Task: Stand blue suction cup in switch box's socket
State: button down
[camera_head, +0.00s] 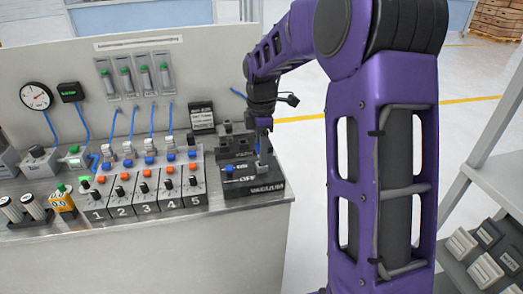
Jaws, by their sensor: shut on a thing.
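My gripper (263,124) is at the end of my purple arm and points down over the switch box (250,188), a dark box with "ON" and "OFF" lettering at the right end of the bench. It is shut on a slim, small thing, which I take to be the blue suction cup (262,147). The cup looks about upright, with its lower end at or just above the box top. The socket is too small and too covered to make out, so I cannot tell whether the cup is in it.
A row of numbered switch modules (145,190) stands left of the switch box. Dark blocks (233,141) stand close behind it. A gauge (36,96) and vials (127,80) are on the back panel. A grey shelf (490,170) is at the right.

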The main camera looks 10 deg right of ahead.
jog(key=shift+f+b, duration=0.4)
jog(key=shift+f, duration=0.6)
jog(key=shift+c, duration=1.7)
grip_release()
notch_tip(320, 180, up, 9)
jog(key=p, duration=0.8)
jog(key=shift+r, duration=0.1)
